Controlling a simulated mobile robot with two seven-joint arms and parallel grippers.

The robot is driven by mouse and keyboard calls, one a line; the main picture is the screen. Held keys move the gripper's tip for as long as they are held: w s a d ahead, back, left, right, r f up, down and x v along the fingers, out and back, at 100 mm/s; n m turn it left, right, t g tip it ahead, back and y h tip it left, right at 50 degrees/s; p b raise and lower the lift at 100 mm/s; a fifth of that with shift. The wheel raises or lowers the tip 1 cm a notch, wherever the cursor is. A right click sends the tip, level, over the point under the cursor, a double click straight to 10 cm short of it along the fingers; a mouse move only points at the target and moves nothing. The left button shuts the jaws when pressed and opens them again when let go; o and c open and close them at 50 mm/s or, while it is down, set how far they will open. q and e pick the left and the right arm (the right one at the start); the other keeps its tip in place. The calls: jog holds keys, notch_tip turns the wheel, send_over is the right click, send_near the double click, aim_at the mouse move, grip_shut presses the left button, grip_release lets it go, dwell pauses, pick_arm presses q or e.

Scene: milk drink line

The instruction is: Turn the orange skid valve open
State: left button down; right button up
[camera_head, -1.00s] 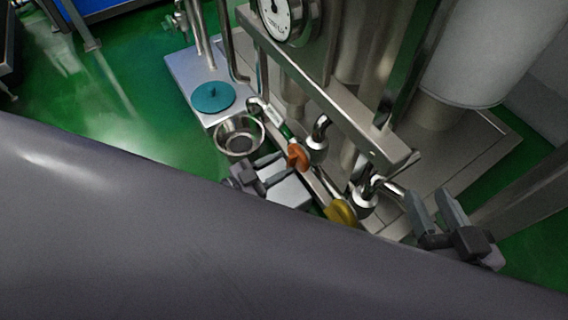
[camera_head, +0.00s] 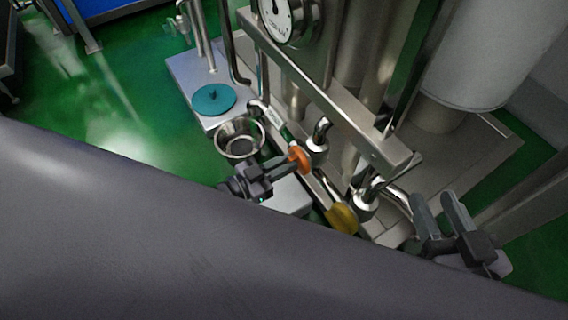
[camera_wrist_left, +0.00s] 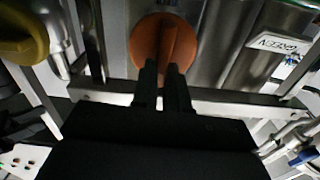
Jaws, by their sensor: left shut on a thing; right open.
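The orange valve (camera_head: 301,158) is a round knob on the pipework of the steel skid. It also shows in the left wrist view (camera_wrist_left: 150,38), with a raised bar across its face. My left gripper (camera_head: 291,164) reaches it from the left and is shut on its bar; in the left wrist view the two dark fingertips (camera_wrist_left: 163,72) meet the bar's lower end. Part of the knob is hidden behind the fingers. My right gripper (camera_head: 438,206) is open and empty at the right, beside the skid.
A yellow valve knob (camera_head: 342,217) sits below the orange one, and also shows in the left wrist view (camera_wrist_left: 22,32). A steel bowl (camera_head: 239,138) and a teal disc (camera_head: 213,99) are to the left. A gauge (camera_head: 281,17) and a steel beam (camera_head: 350,120) stand above.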

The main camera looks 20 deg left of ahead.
pick_arm(q)
jog(key=shift+a+n, duration=0.1)
jog(key=shift+n, duration=0.3)
pick_arm(e)
jog(key=shift+f, duration=0.1)
pick_arm(q)
jog(key=c, duration=1.1)
grip_release()
jog(key=shift+c, duration=0.2)
jog(key=p+v, duration=0.2)
jog(key=v, duration=0.5)
pick_arm(e)
jog(key=shift+w+a+f+m+g, duration=0.15)
jog(key=shift+w+a+m+g, duration=0.3)
jog(key=shift+a, duration=0.2)
jog(key=shift+s, duration=0.1)
